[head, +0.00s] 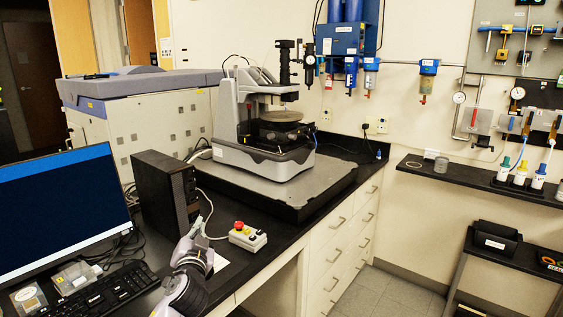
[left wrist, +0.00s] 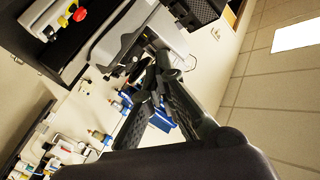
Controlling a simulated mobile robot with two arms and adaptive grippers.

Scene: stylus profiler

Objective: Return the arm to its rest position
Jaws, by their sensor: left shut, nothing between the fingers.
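My left arm (head: 188,276) rises from the bottom edge of the head view, in front of the desk and below the black computer box. Its gripper (left wrist: 162,72) shows best in the left wrist view, where the two dark fingers come together at their tips with nothing between them. The stylus profiler (head: 262,160) stands on a dark platform, apart from my arm, with a round stage under its head. It also shows tilted beyond my fingers in the left wrist view (left wrist: 128,48). My right gripper is in neither view.
A red-buttoned control box (head: 248,236) sits close to the right of my arm. A monitor (head: 62,210) and keyboard (head: 104,298) stand at left, beside the black computer box (head: 166,192). A wall shelf (head: 455,180) holds bottles at right. Floor (head: 385,295) shows clear beyond the drawers.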

